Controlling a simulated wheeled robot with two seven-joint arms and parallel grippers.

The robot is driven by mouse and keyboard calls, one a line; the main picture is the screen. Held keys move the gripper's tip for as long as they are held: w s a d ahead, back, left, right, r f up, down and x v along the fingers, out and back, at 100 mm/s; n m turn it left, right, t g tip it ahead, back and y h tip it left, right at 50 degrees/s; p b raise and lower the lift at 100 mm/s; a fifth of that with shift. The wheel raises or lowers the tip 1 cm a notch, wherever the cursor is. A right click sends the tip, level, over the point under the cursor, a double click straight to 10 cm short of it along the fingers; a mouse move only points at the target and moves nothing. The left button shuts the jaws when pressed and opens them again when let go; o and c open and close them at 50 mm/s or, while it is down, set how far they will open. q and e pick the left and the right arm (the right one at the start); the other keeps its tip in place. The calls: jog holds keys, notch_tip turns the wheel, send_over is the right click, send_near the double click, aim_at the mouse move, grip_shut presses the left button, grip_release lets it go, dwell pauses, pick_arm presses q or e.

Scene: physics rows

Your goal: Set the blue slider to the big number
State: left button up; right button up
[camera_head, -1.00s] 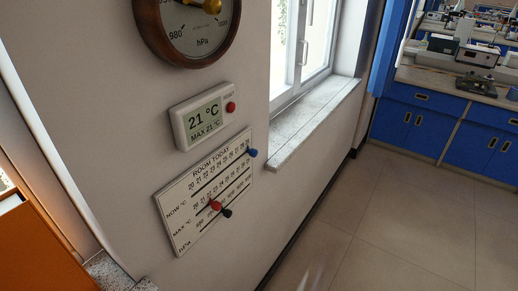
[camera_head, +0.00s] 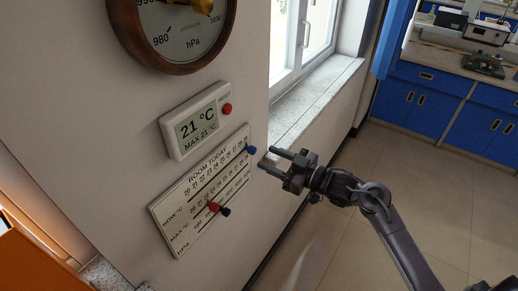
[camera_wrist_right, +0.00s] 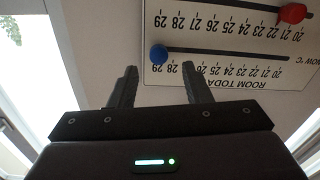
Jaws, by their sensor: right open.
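The blue slider (camera_head: 250,149) is a round knob at the right end of the top NOW °C row on the white ROOM TODAY board (camera_head: 160,222). In the wrist view the board is upside down and the blue slider (camera_wrist_right: 158,54) sits at the 29 end. My left gripper is out of view.
A red slider (camera_head: 213,207) and a black slider (camera_head: 224,212) sit on the lower rows. A red RESET button (camera_head: 227,109) is on the display unit. A round hPa barometer (camera_head: 180,30) hangs above. A window sill (camera_head: 315,105) juts out at the right.

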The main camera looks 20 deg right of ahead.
aim_at(255, 152)
jog(key=p+x, duration=0.1)
jog(key=x, duration=0.3)
jog(key=shift+w+a+f, duration=0.1)
jog(key=shift+w+a, duration=0.05)
jog(key=shift+w, duration=0.15)
jog(key=shift+c, duration=0.4)
grip_shut()
